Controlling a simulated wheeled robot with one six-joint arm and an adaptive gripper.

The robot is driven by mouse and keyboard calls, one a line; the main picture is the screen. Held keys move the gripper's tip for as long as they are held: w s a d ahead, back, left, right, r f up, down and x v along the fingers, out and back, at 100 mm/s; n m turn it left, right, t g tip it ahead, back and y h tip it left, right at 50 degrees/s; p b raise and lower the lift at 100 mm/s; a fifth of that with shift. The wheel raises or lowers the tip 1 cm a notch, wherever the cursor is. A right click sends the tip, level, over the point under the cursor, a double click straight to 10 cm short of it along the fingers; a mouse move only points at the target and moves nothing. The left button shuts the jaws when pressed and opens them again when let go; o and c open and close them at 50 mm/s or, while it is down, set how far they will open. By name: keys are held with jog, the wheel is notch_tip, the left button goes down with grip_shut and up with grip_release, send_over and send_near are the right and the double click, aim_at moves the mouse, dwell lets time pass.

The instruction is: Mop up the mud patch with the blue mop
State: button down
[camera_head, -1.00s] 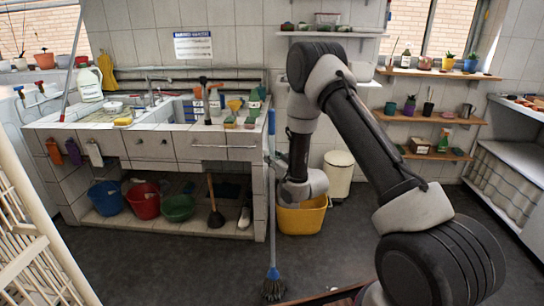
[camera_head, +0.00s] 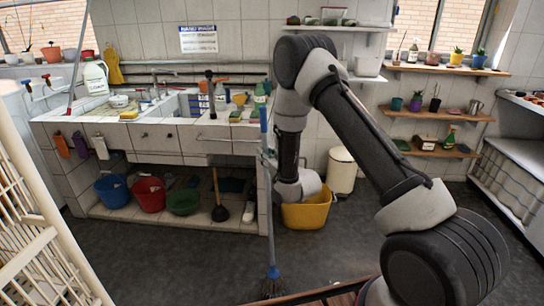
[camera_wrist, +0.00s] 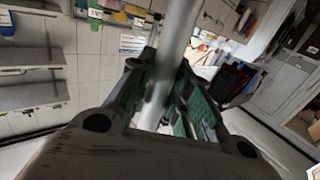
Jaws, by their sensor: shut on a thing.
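My gripper (camera_head: 268,158) is at the upper part of the shaft, partly hidden by my arm. In the wrist view the grey shaft (camera_wrist: 176,45) runs between the green-grey fingers of my gripper (camera_wrist: 170,95), which are shut on it. I cannot make out a mud patch on the dark floor.
A tiled sink counter (camera_head: 165,150) with several buckets below stands at the left. A yellow bucket (camera_head: 307,212) is close right of the mop. A pale rack (camera_head: 45,230) is at the near left. A brown wooden edge (camera_head: 335,294) lies at the bottom. The dark floor (camera_head: 180,255) between is open.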

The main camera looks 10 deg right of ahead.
jog(key=shift+w+a+f, duration=0.1)
jog(key=shift+a+f, duration=0.15)
jog(key=shift+a, duration=0.25)
jog(key=shift+w, duration=0.1)
